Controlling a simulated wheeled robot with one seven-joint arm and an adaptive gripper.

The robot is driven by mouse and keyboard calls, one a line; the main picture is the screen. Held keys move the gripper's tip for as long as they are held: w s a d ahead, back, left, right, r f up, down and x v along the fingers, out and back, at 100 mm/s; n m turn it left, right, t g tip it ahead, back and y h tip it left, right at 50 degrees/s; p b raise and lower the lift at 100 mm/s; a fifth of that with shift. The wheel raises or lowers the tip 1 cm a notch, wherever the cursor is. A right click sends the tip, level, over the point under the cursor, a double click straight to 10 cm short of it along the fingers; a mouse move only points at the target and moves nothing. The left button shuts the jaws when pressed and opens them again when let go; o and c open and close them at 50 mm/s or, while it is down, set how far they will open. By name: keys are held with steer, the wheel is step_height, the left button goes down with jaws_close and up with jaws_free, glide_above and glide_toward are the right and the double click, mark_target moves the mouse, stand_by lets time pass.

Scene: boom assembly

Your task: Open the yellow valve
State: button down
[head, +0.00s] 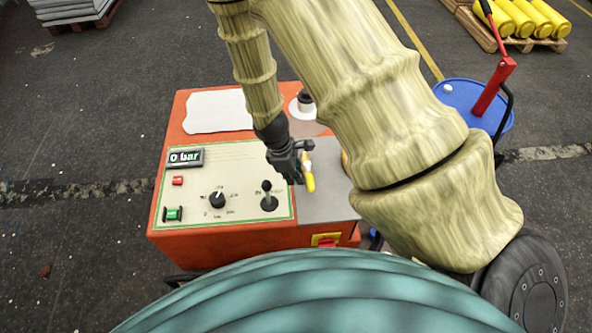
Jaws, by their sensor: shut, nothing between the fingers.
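The yellow valve handle (309,180) sits on the grey right part of the top of an orange machine (225,238). Its lever points down toward the front, with a small pale piece at its upper end. My gripper (299,177) is dark, shut and empty. It is just left of the lever and over the same grey plate; I cannot tell whether it touches the handle. The gripper and arm hide part of the area around the valve.
The machine's panel has a display (185,157) reading "0 bar", a red button (177,181), a green switch (173,214), a black knob (217,199) and a black lever (268,196). A blue drum (462,97) with a red pump stands at right. Yellow cylinders (515,18) lie on a pallet behind.

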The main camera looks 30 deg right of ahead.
steer(key=v, duration=0.9)
steer(key=shift+r, duration=0.4)
steer(key=shift+a, duration=0.15)
